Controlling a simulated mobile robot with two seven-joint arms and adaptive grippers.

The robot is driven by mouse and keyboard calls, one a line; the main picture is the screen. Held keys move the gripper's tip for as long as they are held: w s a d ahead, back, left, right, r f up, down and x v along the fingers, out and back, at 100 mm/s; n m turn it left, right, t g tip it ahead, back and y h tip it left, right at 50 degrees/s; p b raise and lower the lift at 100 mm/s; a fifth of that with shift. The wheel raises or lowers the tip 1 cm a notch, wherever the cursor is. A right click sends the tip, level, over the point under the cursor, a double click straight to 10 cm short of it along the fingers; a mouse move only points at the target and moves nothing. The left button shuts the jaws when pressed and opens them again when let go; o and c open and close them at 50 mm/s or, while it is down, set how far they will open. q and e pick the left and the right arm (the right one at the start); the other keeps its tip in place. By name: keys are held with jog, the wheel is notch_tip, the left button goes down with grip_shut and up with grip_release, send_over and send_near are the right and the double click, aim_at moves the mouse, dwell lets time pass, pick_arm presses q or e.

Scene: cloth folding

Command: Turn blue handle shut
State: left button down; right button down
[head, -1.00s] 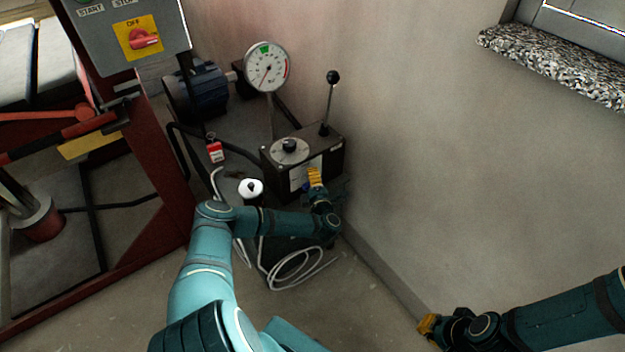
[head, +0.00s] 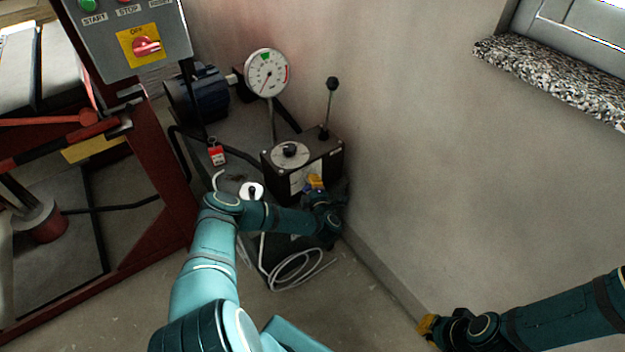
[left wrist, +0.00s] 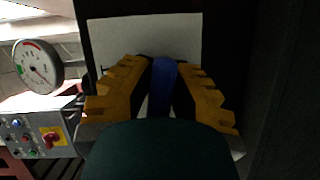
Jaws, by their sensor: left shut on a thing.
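The blue handle (left wrist: 162,85) stands out in front of a white plate (left wrist: 190,35) in the left wrist view. My left gripper (left wrist: 163,72) has its yellow fingers on both sides of the handle and is shut on it. In the head view my left gripper (head: 315,182) is at the front of the black box (head: 318,160), low near its white label, and the handle is hidden there. My right gripper (head: 428,325) is at the bottom right, away from the box, and its fingers are too small to judge.
A round gauge (head: 267,72) and a black-knobbed lever (head: 329,105) stand at the box. A grey control panel (head: 110,35) on a red frame is at left. White hose (head: 295,268) lies coiled on the floor. The wall (head: 450,180) is close at right.

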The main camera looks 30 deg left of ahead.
pick_arm(q)
jog(key=shift+w+r+m+g+p, duration=0.1)
jog(key=shift+r+m+g+p, duration=0.15)
jog(key=shift+m+g+p, duration=0.65)
jog(key=m+p, duration=0.2)
jog(key=shift+a+f+m+g+h, duration=0.1)
jog(key=shift+m+g+h, duration=0.2)
jog(key=shift+m, duration=0.1)
jog(key=shift+f+m+g+p, duration=0.15)
jog(key=shift+m+g+p, duration=0.35)
jog(key=shift+m, duration=0.4)
jog(key=shift+m+g, duration=0.4)
jog(key=shift+m, duration=0.3)
jog(key=shift+f+m+g, duration=0.1)
jog(key=shift+m+g, duration=0.4)
jog(key=shift+s+a+f+m+g+y+b, duration=0.15)
jog(key=shift+m+g+y+b, duration=0.1)
jog(key=shift+m+g+b, duration=0.3)
jog(key=shift+s+r+m+g+y+b, duration=0.15)
jog(key=shift+m+g+y+b, duration=0.15)
jog(key=shift+m, duration=0.45)
jog(key=shift+f, duration=0.1)
